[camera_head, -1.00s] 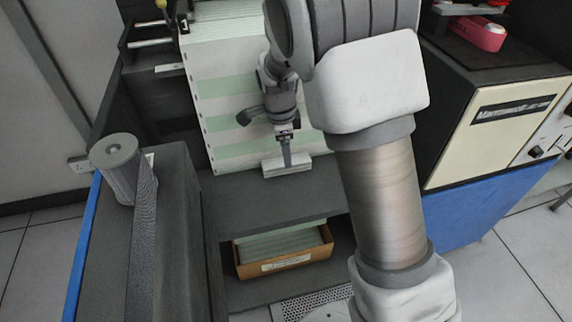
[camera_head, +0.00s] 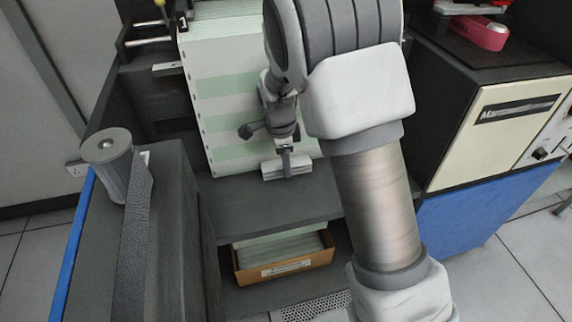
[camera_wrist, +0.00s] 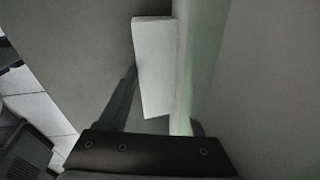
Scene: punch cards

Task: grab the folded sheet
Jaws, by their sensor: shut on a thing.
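The folded sheet (camera_head: 272,171) is a small, pale, flat packet low in front of the striped paper at the back of the dark shelf. My gripper (camera_head: 287,174) reaches down to it and is shut on it. In the wrist view the folded sheet (camera_wrist: 154,65) shows as a white slab between my fingers (camera_wrist: 160,112), the left finger alongside it. I cannot tell whether it touches the shelf. Part of it is hidden behind the finger in the head view.
Green-and-white striped continuous paper (camera_head: 207,90) hangs right behind the sheet. A cardboard box (camera_head: 284,270) of cards stands on the lower shelf. A spool with a dark strap (camera_head: 115,165) stands at left, and a cream-fronted machine (camera_head: 510,130) at right.

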